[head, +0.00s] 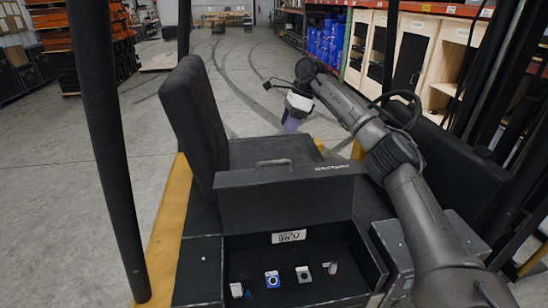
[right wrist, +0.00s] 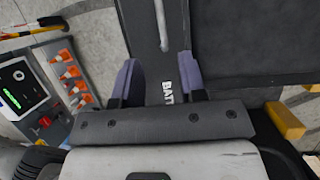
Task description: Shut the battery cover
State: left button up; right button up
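The battery cover (head: 285,198) is a dark panel standing raised behind an open compartment (head: 300,262). It has a grey bar handle (head: 272,163) on its top edge and white lettering at its right end. My right gripper (head: 291,126) hangs above and beyond the cover, apart from it in the head view. In the right wrist view its two purple-grey fingers (right wrist: 157,72) are spread, with nothing held. The lettered cover (right wrist: 166,70) shows behind and between the fingers, with its handle (right wrist: 161,22) above. My left gripper is out of view.
Several small items, including a blue one (head: 272,279), sit in the compartment. A panel with orange cones (right wrist: 68,72) shows left in the wrist view.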

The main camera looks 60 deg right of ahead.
jog(key=p+x, duration=0.1)
jog(key=x, duration=1.1)
jog(key=shift+p, duration=0.35)
jog(key=shift+c, duration=0.5)
jog(key=c, duration=0.5)
grip_shut()
